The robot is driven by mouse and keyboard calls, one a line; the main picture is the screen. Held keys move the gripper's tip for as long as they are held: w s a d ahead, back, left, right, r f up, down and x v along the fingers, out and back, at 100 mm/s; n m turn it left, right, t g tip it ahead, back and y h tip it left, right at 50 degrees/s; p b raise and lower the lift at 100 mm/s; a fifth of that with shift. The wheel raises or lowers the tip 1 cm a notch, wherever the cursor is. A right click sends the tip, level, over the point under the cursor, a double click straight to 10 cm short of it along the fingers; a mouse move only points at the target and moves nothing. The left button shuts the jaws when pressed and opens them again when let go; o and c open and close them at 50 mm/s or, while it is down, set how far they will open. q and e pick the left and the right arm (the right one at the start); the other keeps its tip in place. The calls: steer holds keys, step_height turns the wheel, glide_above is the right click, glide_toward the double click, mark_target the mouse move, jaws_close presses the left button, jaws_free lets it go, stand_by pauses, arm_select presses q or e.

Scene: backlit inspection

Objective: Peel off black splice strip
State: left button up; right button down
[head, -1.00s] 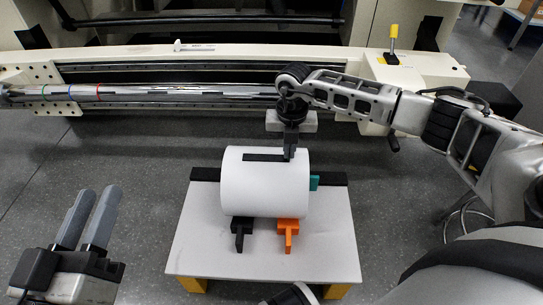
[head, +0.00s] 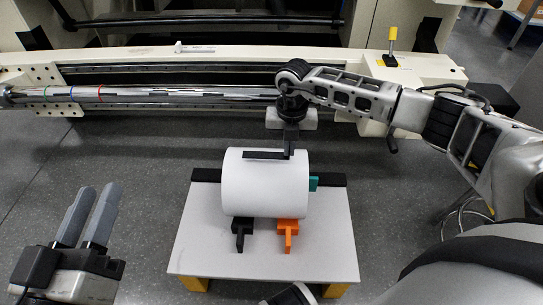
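The black splice strip (head: 263,155) runs across the upper face of a white roll (head: 262,190). My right gripper (head: 289,153) points down at the strip's right end and appears shut on it; the fingertips are small and seen nearly edge-on. The strip looks straight and level, and I cannot tell how far it is clear of the roll. My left gripper (head: 92,215) is at the lower left, away from the roll, with its two grey fingers apart and nothing between them.
The roll rests on a light grey table (head: 200,240) with black supports (head: 241,228), an orange support (head: 287,229) and a teal block (head: 313,184). Behind is a cream machine with a long shiny roller (head: 180,94). Floor is clear left of the table.

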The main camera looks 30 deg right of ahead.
steer(key=shift+r+p, duration=1.45)
steer(key=shift+r, duration=0.2)
